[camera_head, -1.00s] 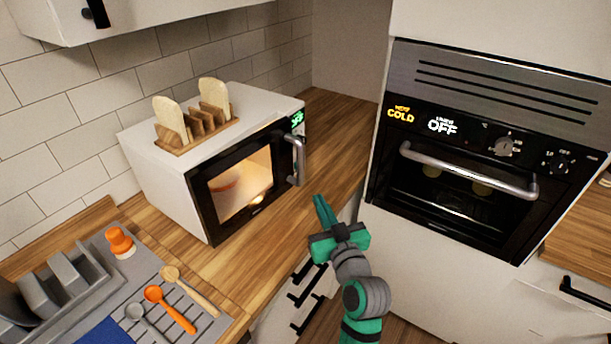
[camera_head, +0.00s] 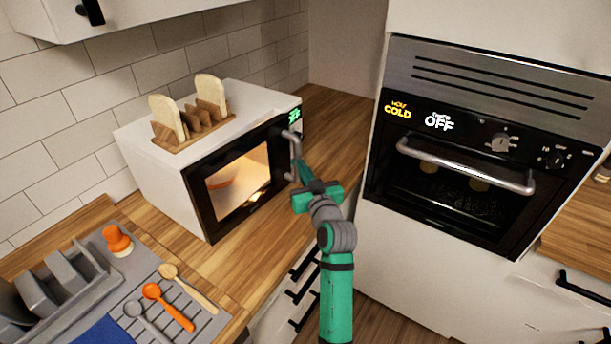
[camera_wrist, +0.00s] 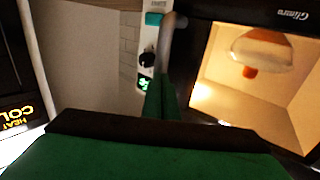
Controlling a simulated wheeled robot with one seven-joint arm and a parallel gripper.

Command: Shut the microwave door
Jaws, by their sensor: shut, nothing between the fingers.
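The white microwave (camera_head: 165,180) stands on the wooden counter. Its black-framed door (camera_head: 222,190) is close to the front of the body; I cannot tell whether a small gap is left. The lit inside with a dish shows through the window, also in the wrist view (camera_wrist: 255,80). The grey door handle (camera_head: 294,155) is on the door's right side and shows in the wrist view (camera_wrist: 171,50). My gripper (camera_head: 301,168) is shut and empty, its green fingertips (camera_wrist: 160,92) at the handle's lower part. I cannot tell whether they touch it.
A toast rack (camera_head: 195,128) with bread slices stands on the microwave. A grey drying rack (camera_head: 60,290) and several spoons lie at the lower left. The oven (camera_head: 470,150) with its bar handle is on the right. The counter right of the microwave is clear.

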